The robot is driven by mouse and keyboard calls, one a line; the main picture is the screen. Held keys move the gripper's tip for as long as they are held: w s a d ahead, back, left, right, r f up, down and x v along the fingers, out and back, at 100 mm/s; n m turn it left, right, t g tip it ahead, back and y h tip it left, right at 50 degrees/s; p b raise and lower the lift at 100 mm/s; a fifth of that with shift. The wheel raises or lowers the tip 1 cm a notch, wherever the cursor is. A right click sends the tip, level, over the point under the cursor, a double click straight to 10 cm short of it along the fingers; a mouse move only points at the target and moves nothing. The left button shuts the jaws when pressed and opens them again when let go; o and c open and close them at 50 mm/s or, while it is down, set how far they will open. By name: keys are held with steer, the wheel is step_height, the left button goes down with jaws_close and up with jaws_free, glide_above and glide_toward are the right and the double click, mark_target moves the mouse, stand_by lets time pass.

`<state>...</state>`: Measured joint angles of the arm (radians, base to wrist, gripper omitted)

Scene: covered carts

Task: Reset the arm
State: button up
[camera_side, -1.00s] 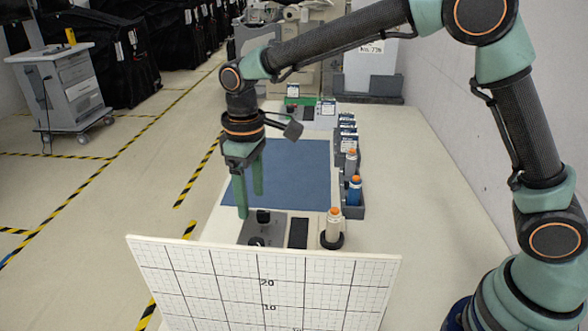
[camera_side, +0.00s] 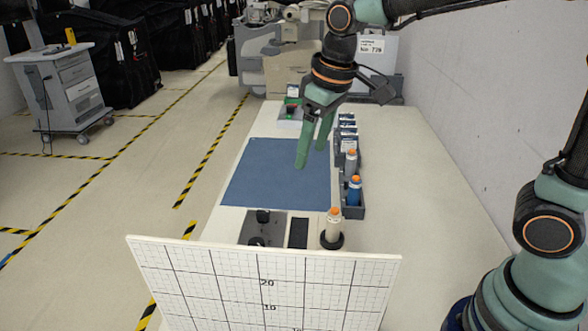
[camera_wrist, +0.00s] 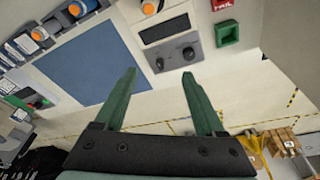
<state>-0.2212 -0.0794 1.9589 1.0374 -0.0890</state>
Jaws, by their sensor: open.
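My gripper (camera_side: 312,155) is open and empty in the side view, raised above the far right part of the blue mat (camera_side: 270,185). Its two green fingers point down and hold nothing. In the wrist view, my gripper (camera_wrist: 158,78) shows its fingers spread apart with nothing between them. The blue mat (camera_wrist: 90,62) lies to the left of the fingers there.
A rack (camera_side: 354,207) with orange-capped bottles stands along the mat's right side. An orange-capped bottle (camera_side: 333,227) stands in a dark holder near the grid board (camera_side: 265,285). A grey panel with black knobs (camera_side: 271,231) lies beside it. The right table side is clear.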

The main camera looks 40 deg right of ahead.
steer(key=s+d+m+t, duration=0.3)
steer(key=s+d, duration=0.5)
steer(key=s, duration=0.1)
steer(key=shift+d+r+m+h, duration=0.2)
steer(key=shift+d+m+h, duration=0.05)
steer(key=shift+m+h, duration=0.05)
steer(key=shift+s, duration=0.1)
